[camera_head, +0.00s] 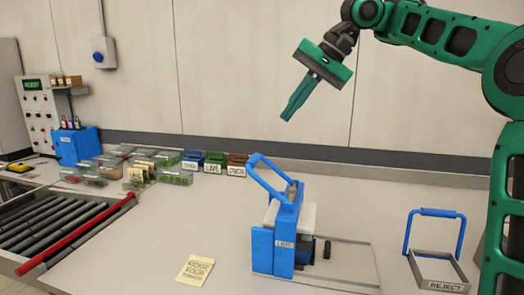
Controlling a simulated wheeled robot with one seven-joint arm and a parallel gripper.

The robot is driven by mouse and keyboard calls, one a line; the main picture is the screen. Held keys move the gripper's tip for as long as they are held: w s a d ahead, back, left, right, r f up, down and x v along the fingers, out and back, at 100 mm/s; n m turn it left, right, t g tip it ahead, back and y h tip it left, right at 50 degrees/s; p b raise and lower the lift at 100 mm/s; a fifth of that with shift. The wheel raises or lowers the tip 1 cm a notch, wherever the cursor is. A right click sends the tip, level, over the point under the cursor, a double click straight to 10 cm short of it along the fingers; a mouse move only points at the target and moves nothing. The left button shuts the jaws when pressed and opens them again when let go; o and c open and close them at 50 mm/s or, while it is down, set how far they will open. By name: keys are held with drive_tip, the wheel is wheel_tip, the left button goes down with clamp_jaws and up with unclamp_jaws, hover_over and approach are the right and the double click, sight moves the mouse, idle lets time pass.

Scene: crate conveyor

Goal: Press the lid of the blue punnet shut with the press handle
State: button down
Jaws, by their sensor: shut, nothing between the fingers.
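The press (286,225) is a blue upright stand labelled "LIDS" on the middle of the table. Its press handle (268,180) is a blue loop that tilts up and to the left from the top of the stand. A white part and small dark parts show at the stand's right side. I cannot make out the blue punnet or its lid; the stand may hide them. My gripper (290,112), green, is shut and empty. It hangs in the air above the press handle, apart from it, pointing down and left.
A grey reject tray (437,284) with a blue hoop handle stands at the right. Several clear punnets (175,178) and small labelled bins (214,157) stand at the back left. A roller conveyor (60,225) with a red rail lies left. A note card (195,269) lies in front.

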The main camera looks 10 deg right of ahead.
sight(255, 157)
drive_tip(key=shift+x, duration=1.6)
drive_tip(key=shift+a+f, duration=0.15)
drive_tip(key=shift+x, duration=4.5)
drive_tip(key=shift+w+a, duration=0.1)
